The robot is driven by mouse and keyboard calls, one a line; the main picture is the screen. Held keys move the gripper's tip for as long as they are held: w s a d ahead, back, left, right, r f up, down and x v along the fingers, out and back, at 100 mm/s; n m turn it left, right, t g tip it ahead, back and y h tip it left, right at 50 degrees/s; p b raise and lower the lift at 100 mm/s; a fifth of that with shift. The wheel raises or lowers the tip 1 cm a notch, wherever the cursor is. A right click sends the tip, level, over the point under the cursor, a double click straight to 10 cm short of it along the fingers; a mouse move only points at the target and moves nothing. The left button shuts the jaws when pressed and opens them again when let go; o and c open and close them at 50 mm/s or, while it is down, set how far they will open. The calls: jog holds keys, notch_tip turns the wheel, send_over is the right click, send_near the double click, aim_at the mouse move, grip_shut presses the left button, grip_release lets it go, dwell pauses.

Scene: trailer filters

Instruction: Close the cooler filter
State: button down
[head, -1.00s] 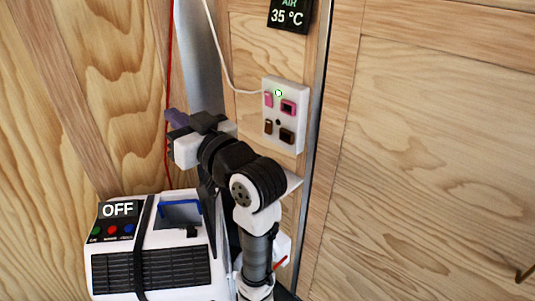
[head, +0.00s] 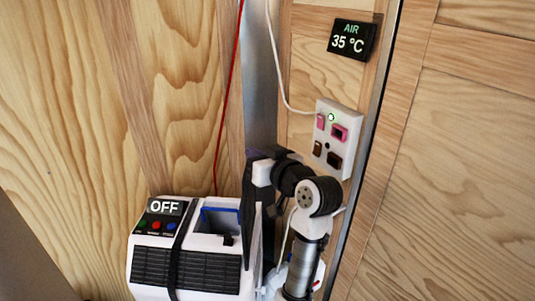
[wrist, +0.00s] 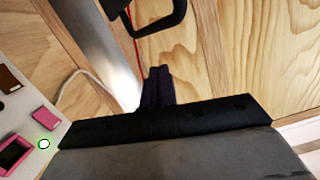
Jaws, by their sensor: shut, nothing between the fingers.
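The cooler (head: 190,268) is a white box with a black front grille and an OFF display (head: 165,207), low in the head view. Its top has a blue-edged opening (head: 220,219). A tall dark flap (head: 249,215) stands upright at the opening's right side, perhaps the filter cover. My gripper (head: 262,168) is just above and right of this flap; its fingertips are hard to make out there. In the wrist view the dark purple fingers (wrist: 158,88) are together and hold nothing. A black loop-shaped handle (wrist: 160,18) is beyond them, apart from the fingertips.
A white switch panel (head: 335,138) with a lit green ring is on the wall right of my arm; it also shows at the wrist view's left (wrist: 28,125). A red cord (head: 228,100) hangs behind the cooler. An AIR 35 °C display (head: 351,38) is higher up.

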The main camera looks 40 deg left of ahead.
aim_at(252, 226)
notch_tip(252, 226, down, 3)
jog(key=shift+s+a+f, duration=0.1)
jog(key=shift+s, duration=0.05)
dwell(0.4)
notch_tip(252, 226, down, 23)
jog(key=b, duration=1.5)
